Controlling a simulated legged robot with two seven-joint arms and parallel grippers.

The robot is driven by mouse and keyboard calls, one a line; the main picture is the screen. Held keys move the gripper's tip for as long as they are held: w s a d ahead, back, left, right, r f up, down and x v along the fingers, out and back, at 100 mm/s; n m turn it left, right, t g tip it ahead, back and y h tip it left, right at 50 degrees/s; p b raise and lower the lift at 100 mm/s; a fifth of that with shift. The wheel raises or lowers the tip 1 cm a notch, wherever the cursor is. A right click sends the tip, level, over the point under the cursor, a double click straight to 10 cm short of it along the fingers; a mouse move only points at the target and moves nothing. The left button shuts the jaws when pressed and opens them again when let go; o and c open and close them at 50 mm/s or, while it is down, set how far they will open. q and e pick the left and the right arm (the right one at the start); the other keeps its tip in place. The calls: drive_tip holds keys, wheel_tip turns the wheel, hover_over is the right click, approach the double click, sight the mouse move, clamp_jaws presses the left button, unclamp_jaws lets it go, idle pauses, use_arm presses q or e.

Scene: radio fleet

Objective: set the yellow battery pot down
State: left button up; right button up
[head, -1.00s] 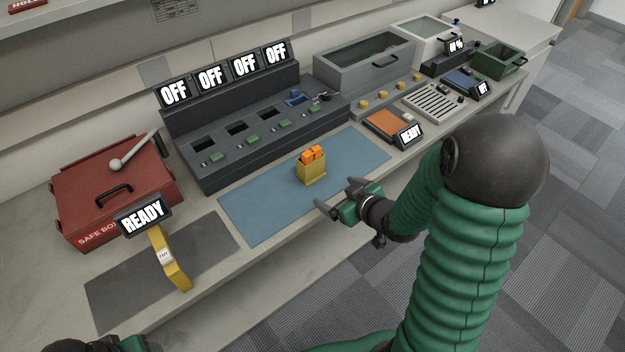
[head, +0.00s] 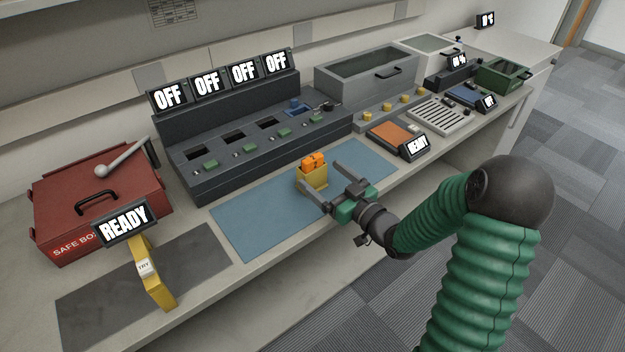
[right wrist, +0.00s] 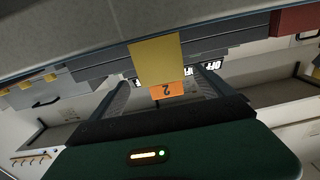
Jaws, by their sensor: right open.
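The yellow battery pot (head: 313,180) stands upright on the blue mat (head: 255,225), with orange batteries (head: 313,161) sticking out of its top. My right gripper (head: 321,176) is open at the pot, with one finger near each side of it. In the right wrist view the pot (right wrist: 155,62) shows between the fingertips, with an orange battery marked 2. I cannot tell whether a finger touches it. My left gripper is not in view.
A dark grey charger bank (head: 250,135) with several OFF displays stands behind the mat. A red safe box (head: 100,205) and a yellow tester (head: 150,275) are at left. An orange pad (head: 390,134) with a READY display is at right. The mat's left part is clear.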

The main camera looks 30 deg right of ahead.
sight(317, 170)
drive_tip(key=w, duration=0.2)
drive_tip(key=w+a, duration=0.1)
drive_tip(key=w, duration=0.1)
drive_tip(key=shift+w+r+b, duration=0.2)
drive_tip(key=shift+b, duration=0.2)
drive_tip(key=shift+w+d, duration=0.15)
drive_tip(key=shift+w, duration=0.15)
drive_tip(key=shift+c, duration=1)
drive_tip(key=c, duration=1.4)
drive_tip(key=shift+r, duration=0.1)
drive_tip(key=shift+r, duration=0.1)
